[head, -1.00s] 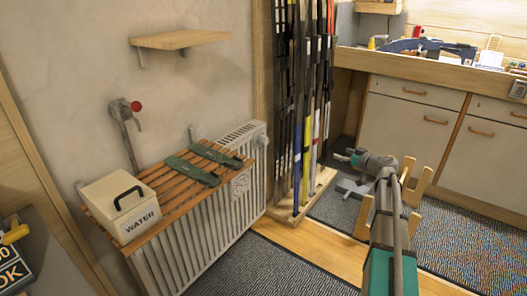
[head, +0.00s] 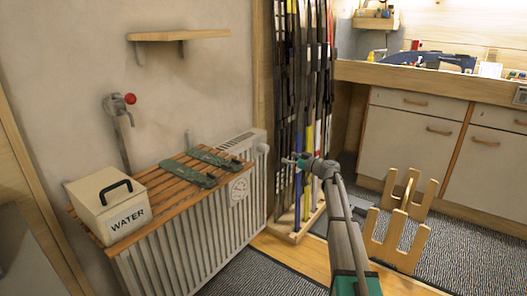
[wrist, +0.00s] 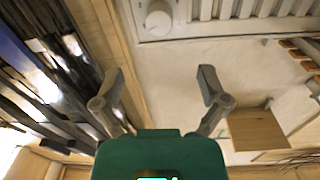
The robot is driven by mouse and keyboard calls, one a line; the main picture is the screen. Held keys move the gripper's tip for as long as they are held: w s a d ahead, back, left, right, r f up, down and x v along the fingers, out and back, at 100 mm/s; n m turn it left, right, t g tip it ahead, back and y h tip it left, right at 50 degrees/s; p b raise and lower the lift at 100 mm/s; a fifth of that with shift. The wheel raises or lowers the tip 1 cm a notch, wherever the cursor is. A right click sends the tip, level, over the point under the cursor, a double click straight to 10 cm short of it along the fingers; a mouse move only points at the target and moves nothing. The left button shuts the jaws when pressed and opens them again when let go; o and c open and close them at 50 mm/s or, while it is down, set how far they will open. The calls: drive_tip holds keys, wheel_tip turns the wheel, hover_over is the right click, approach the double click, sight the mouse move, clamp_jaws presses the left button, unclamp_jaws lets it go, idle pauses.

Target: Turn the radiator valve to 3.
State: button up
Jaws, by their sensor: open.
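The radiator (head: 190,245) stands against the wall on the left. A white round valve knob (head: 263,148) sits at its top right end. In the wrist view the knob (wrist: 158,20) shows near the top edge, beside the radiator's slotted top (wrist: 250,10). I cannot read any numbers on it. My gripper (head: 293,161) is to the right of the knob in the head view, in front of the skis, and apart from the knob. In the wrist view my gripper (wrist: 160,75) is open and empty, with the knob beyond the fingertips, between their lines.
A slatted wooden rack (head: 160,190) on the radiator holds a white WATER box (head: 105,207) and two green objects (head: 215,158). Skis (head: 290,90) stand close beside the knob. A red-knobbed wall tap (head: 130,99) and shelf (head: 178,36) are left. Wooden stands (head: 400,230) are on the floor.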

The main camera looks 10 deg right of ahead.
sight(267, 150)
drive_tip(key=shift+w, duration=0.1)
drive_tip(key=x, duration=1.3)
drive_tip(key=shift+w+a, duration=0.2)
drive_tip(key=shift+a, duration=0.05)
drive_tip(key=shift+c, duration=0.3)
drive_tip(key=c, duration=1.1)
